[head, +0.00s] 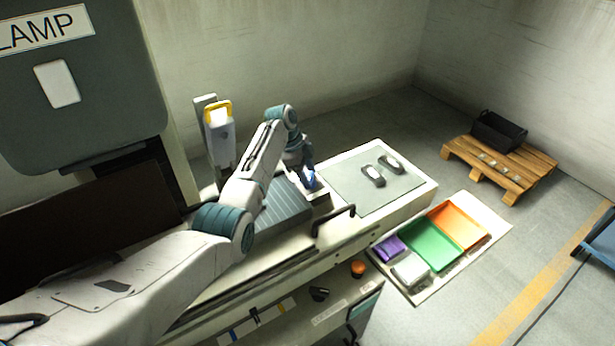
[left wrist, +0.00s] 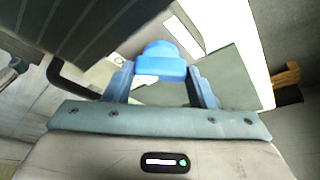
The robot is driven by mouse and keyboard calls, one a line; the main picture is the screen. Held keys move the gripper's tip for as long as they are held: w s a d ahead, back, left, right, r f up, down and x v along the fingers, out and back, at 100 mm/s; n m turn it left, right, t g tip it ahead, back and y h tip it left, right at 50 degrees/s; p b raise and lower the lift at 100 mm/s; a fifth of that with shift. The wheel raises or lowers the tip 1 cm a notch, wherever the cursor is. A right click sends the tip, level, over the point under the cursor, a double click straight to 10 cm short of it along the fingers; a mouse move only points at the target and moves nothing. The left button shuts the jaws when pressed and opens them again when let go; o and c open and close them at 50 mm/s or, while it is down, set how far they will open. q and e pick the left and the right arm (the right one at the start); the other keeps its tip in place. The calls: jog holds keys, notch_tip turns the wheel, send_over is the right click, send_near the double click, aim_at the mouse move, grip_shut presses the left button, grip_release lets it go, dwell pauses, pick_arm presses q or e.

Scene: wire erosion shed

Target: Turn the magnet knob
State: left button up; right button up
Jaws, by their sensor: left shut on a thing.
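The magnet knob is a blue grip that shows in the left wrist view (left wrist: 160,62) between my fingers. In the head view a small blue part of the knob (head: 309,178) shows at the end of my left arm, by the ribbed grey plate (head: 284,212). My left gripper (left wrist: 162,80) is shut on the blue knob, one finger on each side. In the head view the gripper (head: 306,172) points down and the wrist hides most of it. The knob's base is mostly hidden. My right gripper is in neither view.
A black handle (head: 334,220) stands on the front edge beside the ribbed plate. Two small grey-white items (head: 374,176) lie on the mat (head: 350,196) to the right. A yellow-topped device (head: 219,125) stands behind my arm. Green (head: 432,244) and orange (head: 459,226) trays are on the floor.

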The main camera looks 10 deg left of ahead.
pick_arm(q)
jog(key=shift+r, duration=0.1)
dwell(0.3)
jog(key=o, duration=0.8)
jog(key=shift+o, duration=0.9)
jog(key=b+v, duration=0.3)
jog(key=v, duration=0.7)
jog(key=shift+r+b, duration=0.35)
jog(key=shift+a, duration=0.1)
